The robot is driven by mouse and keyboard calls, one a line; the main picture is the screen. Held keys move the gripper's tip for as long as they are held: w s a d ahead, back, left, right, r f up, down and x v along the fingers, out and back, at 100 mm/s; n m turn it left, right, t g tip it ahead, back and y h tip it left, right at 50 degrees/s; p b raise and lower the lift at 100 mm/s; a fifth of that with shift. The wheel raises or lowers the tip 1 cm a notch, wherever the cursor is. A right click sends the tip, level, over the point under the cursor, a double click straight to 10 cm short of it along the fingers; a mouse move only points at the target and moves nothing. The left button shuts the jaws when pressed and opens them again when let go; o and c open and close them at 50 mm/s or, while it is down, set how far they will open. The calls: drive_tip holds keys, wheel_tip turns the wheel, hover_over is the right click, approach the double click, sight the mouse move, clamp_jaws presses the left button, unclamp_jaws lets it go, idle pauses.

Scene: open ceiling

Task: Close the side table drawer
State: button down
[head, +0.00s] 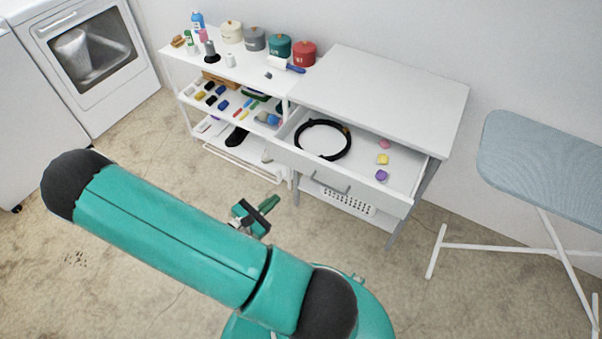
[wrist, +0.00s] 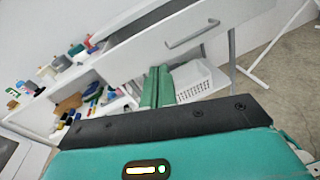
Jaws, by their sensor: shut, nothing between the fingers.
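The white side table (head: 400,85) stands against the back wall, with its drawer (head: 375,192) pulled open toward me. Inside the drawer are a coiled black cable (head: 347,141) and small pink, yellow and purple items. The drawer front has a grey bar handle (head: 331,184). In the wrist view the drawer front (wrist: 150,52) and its handle (wrist: 193,35) lie beyond the fingers. My gripper (head: 272,204) is shut and empty, in front of and left of the drawer front, and appears apart from it. Its green fingers also show in the wrist view (wrist: 157,84).
A white shelf unit (head: 180,72) with canisters and small items adjoins the table on the left. A white basket (head: 345,201) sits below the drawer. An ironing board (head: 545,155) stands at right, a white front-loading machine (head: 88,50) at left. The floor in front is clear.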

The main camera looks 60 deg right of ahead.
wheel_tip(320, 180, down, 4)
drive_tip(key=d+n+t+h, duration=0.1)
drive_tip(key=d+n+t, duration=0.1)
drive_tip(key=n+t, duration=0.15)
approach(306, 167)
drive_tip(key=shift+n+g, duration=0.25)
drive_tip(key=shift+n, duration=0.1)
drive_tip(key=d, duration=0.6)
drive_tip(key=shift+w+d+r, duration=0.15)
drive_tip(key=shift+w+d, duration=0.25)
drive_tip(key=shift+d, duration=0.1)
